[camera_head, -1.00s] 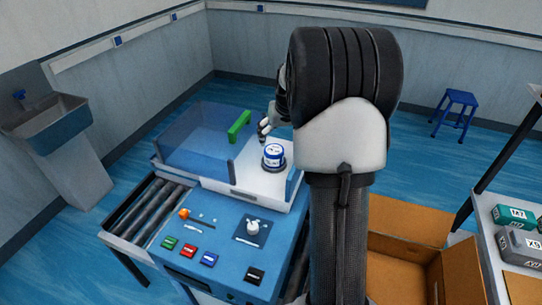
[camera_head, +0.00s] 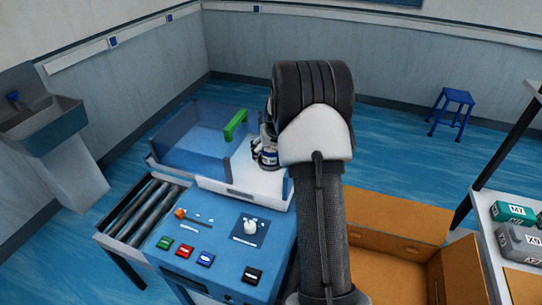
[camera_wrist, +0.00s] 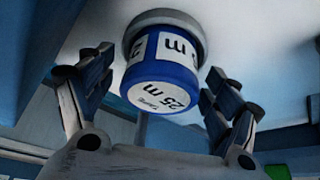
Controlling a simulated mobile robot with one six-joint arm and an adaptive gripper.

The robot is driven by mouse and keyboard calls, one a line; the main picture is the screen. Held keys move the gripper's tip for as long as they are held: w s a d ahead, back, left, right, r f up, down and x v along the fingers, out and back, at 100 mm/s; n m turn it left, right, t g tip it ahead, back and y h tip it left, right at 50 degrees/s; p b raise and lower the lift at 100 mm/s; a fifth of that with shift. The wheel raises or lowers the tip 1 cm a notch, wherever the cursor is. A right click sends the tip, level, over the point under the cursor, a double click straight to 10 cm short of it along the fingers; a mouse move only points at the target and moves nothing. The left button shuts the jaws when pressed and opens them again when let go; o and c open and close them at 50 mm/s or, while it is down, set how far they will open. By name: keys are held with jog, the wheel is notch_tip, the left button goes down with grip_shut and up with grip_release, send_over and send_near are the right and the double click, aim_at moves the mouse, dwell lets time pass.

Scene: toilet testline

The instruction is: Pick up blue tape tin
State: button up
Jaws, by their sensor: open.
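The blue tape tin (camera_wrist: 162,72) is a blue cylinder with white labels reading "25 m", set on a round grey base. In the head view the tin (camera_head: 269,158) stands on the white top of the blue test bench, partly hidden by my gripper. My gripper (camera_head: 262,148) is beside it there. In the wrist view my gripper (camera_wrist: 160,88) is open, with one finger on each side of the tin. Gaps show between the fingers and the tin, so I see no contact.
A clear blue guard (camera_head: 190,135) with a green handle (camera_head: 236,124) stands left of the tin. The bench panel carries several colored buttons and a white knob (camera_head: 250,226). Rollers (camera_head: 140,212) lie at left. An open cardboard box (camera_head: 385,222) stands right of my arm.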

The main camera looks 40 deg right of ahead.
jog(key=c, duration=1.2)
jog(key=shift+r, duration=0.1)
jog(key=shift+c, duration=0.7)
jog(key=shift+r, duration=0.1)
